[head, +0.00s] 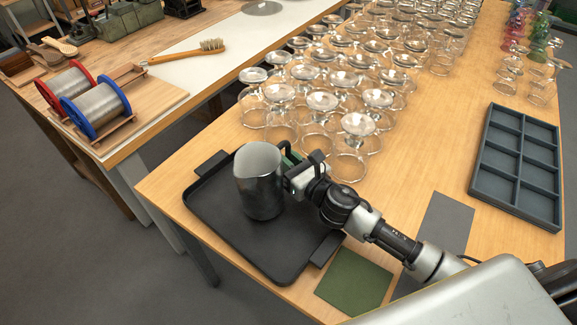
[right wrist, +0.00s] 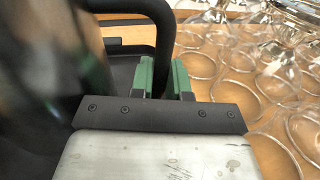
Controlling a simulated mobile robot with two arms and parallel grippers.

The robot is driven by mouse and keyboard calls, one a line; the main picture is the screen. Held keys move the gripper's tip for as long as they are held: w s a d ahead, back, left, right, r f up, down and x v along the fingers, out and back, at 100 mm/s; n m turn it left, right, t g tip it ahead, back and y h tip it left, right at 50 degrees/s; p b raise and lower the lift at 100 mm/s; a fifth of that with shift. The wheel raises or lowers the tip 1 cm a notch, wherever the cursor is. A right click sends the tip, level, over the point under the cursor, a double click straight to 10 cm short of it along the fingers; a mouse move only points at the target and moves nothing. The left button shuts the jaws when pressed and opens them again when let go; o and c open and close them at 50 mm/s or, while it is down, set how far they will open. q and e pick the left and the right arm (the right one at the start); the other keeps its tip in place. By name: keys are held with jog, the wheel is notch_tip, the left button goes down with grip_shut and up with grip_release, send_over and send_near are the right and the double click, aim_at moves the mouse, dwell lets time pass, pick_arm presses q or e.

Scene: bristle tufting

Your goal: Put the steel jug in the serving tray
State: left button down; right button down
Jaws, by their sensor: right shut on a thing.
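The steel jug (head: 258,185) is upright over the upper middle of the black serving tray (head: 275,262). Its base is within the tray's outline; I cannot tell whether it touches the tray floor. My right gripper (head: 291,165) is at the jug's right side, shut on its handle. In the right wrist view, the black handle (right wrist: 135,20) runs down between the green fingers of my right gripper (right wrist: 163,78), and the jug's blurred body (right wrist: 40,70) fills the left side. My left gripper is not in view.
Many upside-down glasses (head: 358,125) stand close behind my right gripper. A green mat (head: 355,280) and a grey mat (head: 445,225) lie to the tray's right. A divided dark tray (head: 518,165) is farther right. A neighbouring bench holds wire spools (head: 97,108) and a brush (head: 190,51).

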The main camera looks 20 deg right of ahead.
jog(key=shift+f, duration=0.45)
jog(key=shift+f, duration=0.2)
jog(key=c, duration=1.1)
grip_release()
jog(key=shift+r, duration=0.15)
jog(key=b+v, duration=0.1)
jog(key=v, duration=0.5)
jog(key=shift+s+d, duration=0.1)
jog(key=shift+s, duration=0.05)
jog(key=shift+s+d, duration=0.2)
jog(key=shift+s, duration=0.4)
